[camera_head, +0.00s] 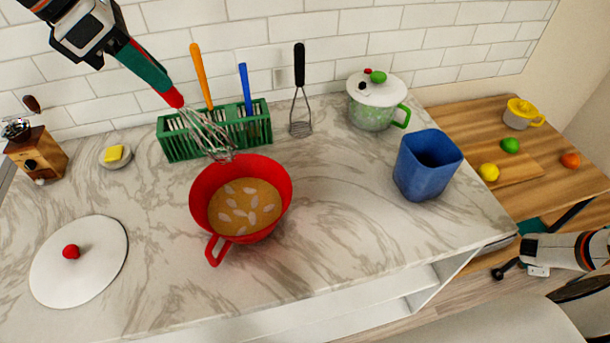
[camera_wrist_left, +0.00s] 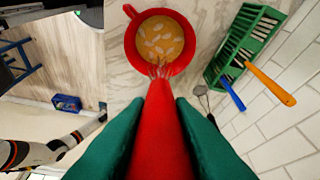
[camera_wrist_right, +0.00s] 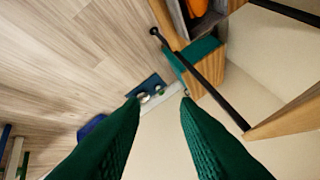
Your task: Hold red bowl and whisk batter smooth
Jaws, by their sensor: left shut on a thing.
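The red bowl (camera_head: 282,206) stands on the marble counter, its handle toward the front. It holds tan batter (camera_head: 232,212) with several pale lumps, also visible in the left wrist view (camera_wrist_left: 155,48). My left gripper (camera_head: 152,70) is shut on the red handle of the whisk (camera_head: 206,133). The whisk slants down, its wire end at the bowl's back rim in the head view; whether it touches is unclear. The left wrist view shows the red handle (camera_wrist_left: 160,125) between the green fingers. My right gripper (camera_wrist_right: 160,97) is open and empty, away from the bowl near the floor.
A green rack (camera_head: 178,142) with utensils stands behind the bowl. A white lid (camera_head: 95,270) lies front left. A blue container (camera_head: 415,175) and a lidded pot (camera_head: 370,112) stand to the right. A wooden table (camera_head: 460,115) adjoins. Counter right of the bowl is clear.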

